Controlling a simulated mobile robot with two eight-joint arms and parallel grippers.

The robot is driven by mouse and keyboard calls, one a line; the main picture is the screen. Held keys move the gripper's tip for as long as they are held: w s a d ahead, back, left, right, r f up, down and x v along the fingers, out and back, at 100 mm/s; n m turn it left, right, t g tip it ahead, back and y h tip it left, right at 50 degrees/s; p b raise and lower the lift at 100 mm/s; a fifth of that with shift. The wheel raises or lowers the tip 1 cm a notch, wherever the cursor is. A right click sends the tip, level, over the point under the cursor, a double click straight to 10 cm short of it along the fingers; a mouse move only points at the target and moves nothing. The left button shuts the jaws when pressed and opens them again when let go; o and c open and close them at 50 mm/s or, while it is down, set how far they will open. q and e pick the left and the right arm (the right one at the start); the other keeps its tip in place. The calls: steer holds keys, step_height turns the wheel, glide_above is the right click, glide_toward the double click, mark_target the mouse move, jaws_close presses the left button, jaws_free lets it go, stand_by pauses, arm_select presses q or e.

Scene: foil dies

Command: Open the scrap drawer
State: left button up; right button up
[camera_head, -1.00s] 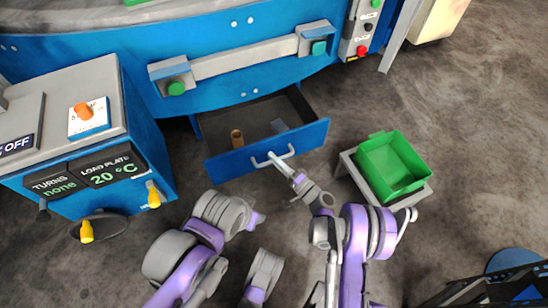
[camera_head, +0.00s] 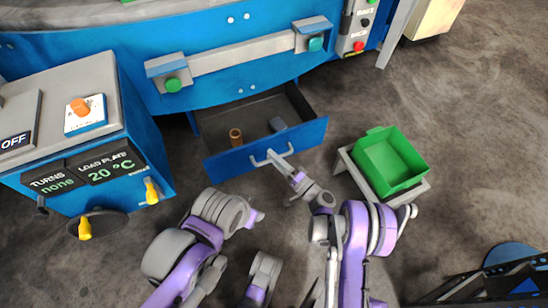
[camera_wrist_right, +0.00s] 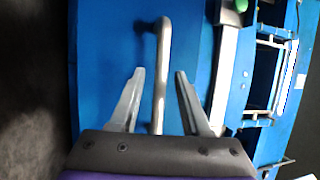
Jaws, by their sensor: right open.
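The scrap drawer (camera_head: 222,166) stands pulled out from the blue machine, its dark inside showing. A brown cylinder (camera_head: 236,137) and a small grey block (camera_head: 278,124) lie in it. Its grey bar handle (camera_head: 259,162) is on the blue front. My right gripper (camera_head: 283,163) is at the handle. In the right wrist view the handle (camera_wrist_right: 161,75) runs between the two open fingers of the right gripper (camera_wrist_right: 157,90), with gaps on both sides. In the head view purple and grey arm links show at the bottom; my left gripper cannot be made out.
A green bin (camera_head: 390,162) sits on a grey stand right of the drawer. A control cabinet (camera_head: 85,130) with displays and yellow levers stands at the left. The floor between the drawer and the bin is clear. A dark blue-marked object (camera_head: 500,285) is at the lower right.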

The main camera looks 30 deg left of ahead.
steer(key=shift+d, duration=0.1)
steer(key=v, duration=1)
steer(key=shift+d+p, duration=0.3)
steer(key=shift+p, duration=0.15)
